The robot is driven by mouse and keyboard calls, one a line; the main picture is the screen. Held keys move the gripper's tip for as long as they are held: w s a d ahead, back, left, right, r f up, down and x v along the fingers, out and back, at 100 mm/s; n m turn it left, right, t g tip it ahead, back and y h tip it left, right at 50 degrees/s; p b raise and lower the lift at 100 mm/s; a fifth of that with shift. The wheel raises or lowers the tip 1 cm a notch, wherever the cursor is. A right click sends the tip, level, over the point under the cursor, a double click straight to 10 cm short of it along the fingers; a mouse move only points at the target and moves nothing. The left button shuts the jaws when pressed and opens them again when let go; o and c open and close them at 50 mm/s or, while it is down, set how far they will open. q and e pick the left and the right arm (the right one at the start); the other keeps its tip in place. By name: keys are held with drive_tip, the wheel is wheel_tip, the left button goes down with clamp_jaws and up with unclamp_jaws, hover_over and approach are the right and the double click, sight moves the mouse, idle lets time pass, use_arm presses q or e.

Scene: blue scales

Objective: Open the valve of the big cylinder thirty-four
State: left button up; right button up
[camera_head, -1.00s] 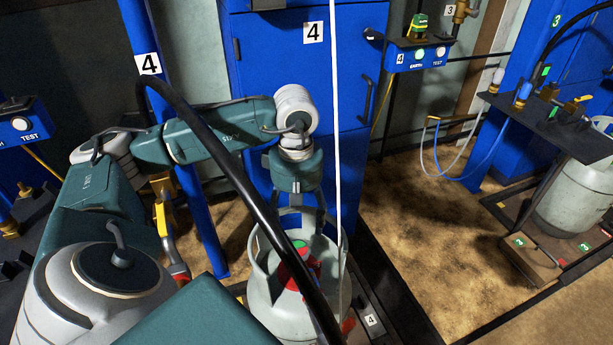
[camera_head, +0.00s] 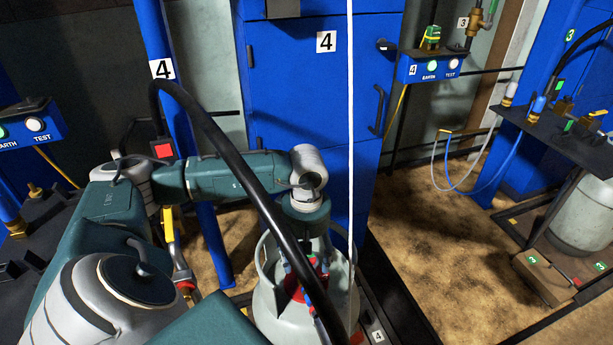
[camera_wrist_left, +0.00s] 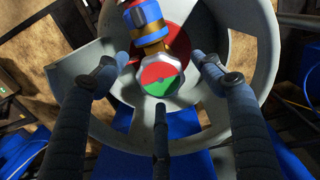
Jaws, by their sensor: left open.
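The big grey cylinder (camera_head: 272,318) stands on the number 4 scale in the head view, with an open collar around its top. Its valve has a round red and green knob (camera_wrist_left: 162,76), seen face-on in the left wrist view, with a brass and blue connector (camera_wrist_left: 146,22) beyond it. My left gripper (camera_head: 307,265) points down inside the collar. In the left wrist view its open fingers (camera_wrist_left: 160,72) stand left, right and below the knob, apart from it. The gripper and a black hose mostly hide the valve in the head view. My right gripper is not in view.
The black hose (camera_head: 222,150) arcs in front of my left arm down to the cylinder. A white line (camera_head: 350,120) hangs beside it. A blue cabinet (camera_head: 290,90) stands behind. Another grey cylinder (camera_head: 583,215) and a number 3 station are at right, with bare floor (camera_head: 430,240) between.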

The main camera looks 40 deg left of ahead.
use_arm(q)
drive_tip(key=c, duration=1.2)
drive_tip(key=shift+o, duration=0.2)
